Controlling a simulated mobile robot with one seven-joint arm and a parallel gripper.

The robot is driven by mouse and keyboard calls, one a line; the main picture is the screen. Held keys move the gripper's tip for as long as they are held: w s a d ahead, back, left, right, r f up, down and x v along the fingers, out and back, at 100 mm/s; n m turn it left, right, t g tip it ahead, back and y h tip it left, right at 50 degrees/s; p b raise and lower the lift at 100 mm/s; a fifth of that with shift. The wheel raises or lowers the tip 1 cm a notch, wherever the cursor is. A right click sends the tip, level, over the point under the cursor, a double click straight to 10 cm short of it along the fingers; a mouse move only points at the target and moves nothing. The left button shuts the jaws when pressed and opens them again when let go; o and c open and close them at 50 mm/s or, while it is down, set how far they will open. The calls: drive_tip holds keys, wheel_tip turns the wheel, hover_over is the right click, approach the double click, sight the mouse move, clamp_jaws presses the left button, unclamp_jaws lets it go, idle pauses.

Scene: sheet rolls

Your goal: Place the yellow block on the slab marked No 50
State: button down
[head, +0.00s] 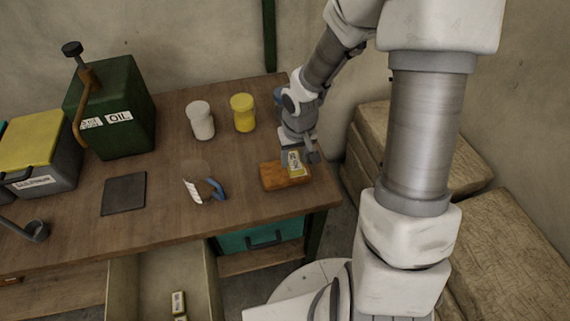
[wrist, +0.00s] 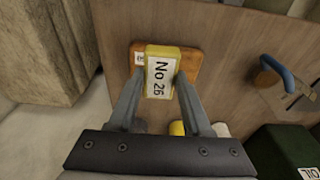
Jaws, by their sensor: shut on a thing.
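The yellow block (head: 295,163) has a white label and is between the fingers of my gripper (head: 301,157) in the head view. In the wrist view the block (wrist: 161,71) reads No 26, with a fingertip against each side. My gripper is shut on it. An orange-brown slab (head: 274,178) lies on the table directly beneath the block. In the wrist view this slab (wrist: 193,57) shows around the block, with a small white label at its left, mostly covered, so its number cannot be read. I cannot tell whether the block touches the slab.
A dark flat square (head: 124,194) and a blue-handled tool (head: 214,189) lie to the left. A white jar (head: 200,120) and a yellow jar (head: 243,113) stand behind. An open drawer (head: 140,285) holds small blocks.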

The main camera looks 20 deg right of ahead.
hover_over(285, 170)
wheel_tip(285, 170, down, 3)
drive_tip(key=shift+r, duration=0.15)
drive_tip(key=shift+f+b, duration=0.35)
drive_tip(key=shift+f, duration=1.65)
drive_tip(key=shift+f, duration=0.1)
drive_tip(key=shift+c, duration=1.7)
unclamp_jaws()
drive_tip(key=r, duration=0.4)
drive_tip(key=s+r+p, duration=0.1)
drive_tip(key=r, duration=0.3)
drive_tip(key=r+p, duration=0.1)
drive_tip(key=r, duration=0.3)
drive_tip(key=shift+s, duration=0.4)
